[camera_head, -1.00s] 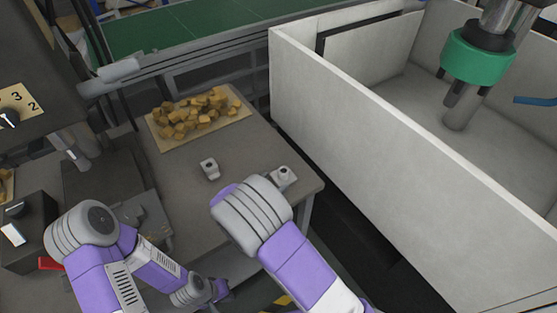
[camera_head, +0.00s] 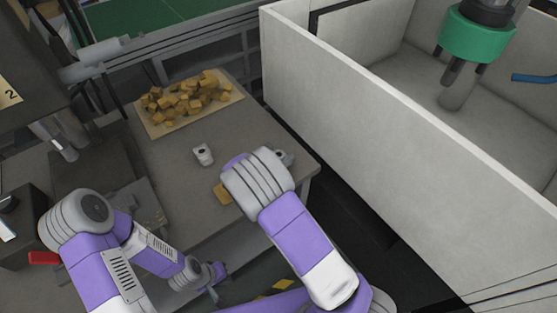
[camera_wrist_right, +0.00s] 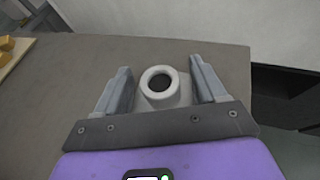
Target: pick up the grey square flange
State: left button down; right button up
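A grey flange (camera_wrist_right: 163,90) with a round raised collar and dark bore stands on the table between the two fingers of my right gripper (camera_wrist_right: 160,70). The gripper is open, with a finger on each side; small gaps seem to remain. In the head view this flange (camera_head: 285,157) is partly hidden behind my right wrist, near the table corner. A second small grey part (camera_head: 203,154) with a dark hole stands on the table to the left. My left gripper (camera_head: 212,278) is low at the table's front, too small to read.
A board (camera_head: 157,129) heaped with yellow blocks lies at the table's back. A yellow piece (camera_head: 222,193) lies beside my right wrist. The large grey tank (camera_head: 370,120) rises just right of the table (camera_head: 175,180), with a green-collared tool (camera_head: 474,38) over it.

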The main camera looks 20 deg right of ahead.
jog(key=c, duration=1.1)
